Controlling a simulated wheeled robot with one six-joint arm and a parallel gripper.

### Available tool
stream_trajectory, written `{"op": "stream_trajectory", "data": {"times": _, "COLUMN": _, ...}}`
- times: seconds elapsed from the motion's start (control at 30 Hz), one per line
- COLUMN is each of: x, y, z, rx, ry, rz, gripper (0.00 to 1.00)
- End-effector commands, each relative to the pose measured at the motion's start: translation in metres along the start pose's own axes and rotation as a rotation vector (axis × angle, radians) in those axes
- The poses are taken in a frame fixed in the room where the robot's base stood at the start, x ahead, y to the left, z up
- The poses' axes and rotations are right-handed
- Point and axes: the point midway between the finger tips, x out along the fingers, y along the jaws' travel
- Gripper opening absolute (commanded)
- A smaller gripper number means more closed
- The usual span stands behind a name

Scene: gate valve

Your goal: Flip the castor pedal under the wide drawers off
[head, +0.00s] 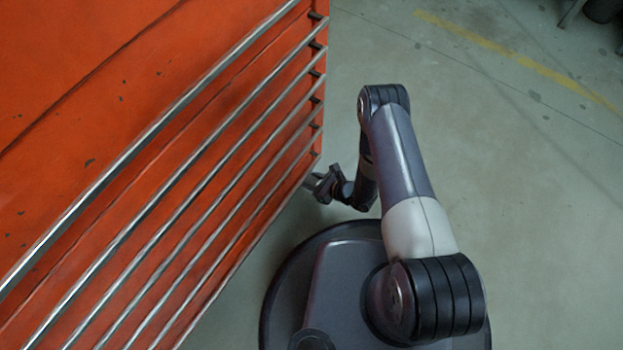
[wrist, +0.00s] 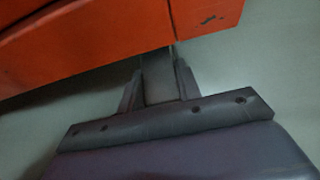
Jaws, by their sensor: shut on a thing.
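The orange cabinet with wide drawers (head: 150,180) fills the left of the head view, with several long metal handle bars across its front. My gripper (head: 316,183) is low at the cabinet's near right corner, partly hidden by the cabinet edge. In the wrist view, my gripper (wrist: 160,82) points under the orange bottom edge (wrist: 90,45). Its two fingers are shut on a flat grey piece, the castor pedal (wrist: 158,88), just below that edge. The castor wheel itself is hidden, and the pedal's tilt cannot be told.
My gripper is close below the cabinet's bottom edge. The pale concrete floor (head: 520,180) to the right is clear, with a yellow line (head: 510,55) farther off. A dark object (head: 602,10) stands at the top right corner.

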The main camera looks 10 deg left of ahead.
Motion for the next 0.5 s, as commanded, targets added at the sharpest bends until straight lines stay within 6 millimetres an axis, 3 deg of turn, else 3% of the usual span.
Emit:
{"op": "stream_trajectory", "data": {"times": 0.33, "x": -0.0003, "y": 0.0001, "z": -0.0002, "rx": 0.001, "ry": 0.006, "rz": 0.0, "gripper": 0.0}}
{"op": "stream_trajectory", "data": {"times": 0.37, "x": -0.0003, "y": 0.0002, "z": -0.0002, "rx": 0.001, "ry": 0.005, "rz": 0.0, "gripper": 0.34}}
{"op": "stream_trajectory", "data": {"times": 0.5, "x": -0.0002, "y": 0.0001, "z": 0.0, "rx": 0.001, "ry": 0.005, "rz": 0.0, "gripper": 0.46}}
